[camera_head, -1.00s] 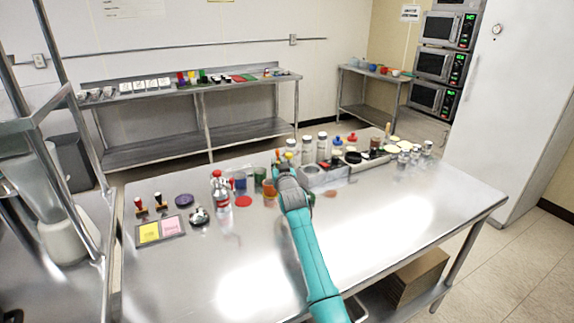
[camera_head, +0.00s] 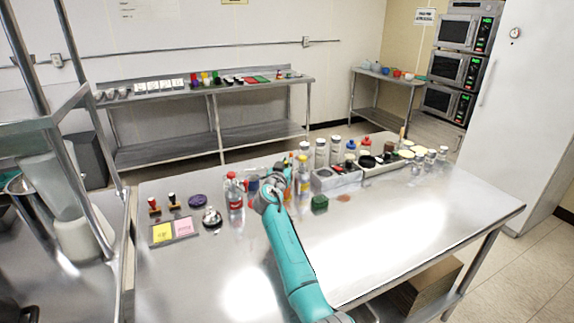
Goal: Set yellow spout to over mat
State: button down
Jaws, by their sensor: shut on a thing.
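A slim bottle with a yellow top (camera_head: 303,168) stands upright behind and right of my gripper in the head view; its top may be the yellow spout, but it is too small to be sure. My gripper (camera_head: 268,192) is low over the left-middle of the table, right of the clear red-capped bottle (camera_head: 235,194). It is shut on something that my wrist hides. No mat can be clearly made out. A flat tray with yellow and pink squares (camera_head: 174,231) lies at the table's left.
A steel table (camera_head: 400,235) has free room at its front and right. A bell (camera_head: 212,217), stamps and a purple disc (camera_head: 197,201) lie at left. A green block (camera_head: 320,203) is right of my arm. Bottles and a grey bin (camera_head: 336,180) line the back.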

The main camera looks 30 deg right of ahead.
jog(key=shift+w+d+f+m+g+h, duration=0.1)
jog(key=shift+w+m+g+h, duration=0.35)
jog(key=shift+m+g+h, duration=0.3)
jog(key=c, duration=1.1)
grip_release()
jog(key=v, duration=1.2)
jog(key=shift+w, duration=0.1)
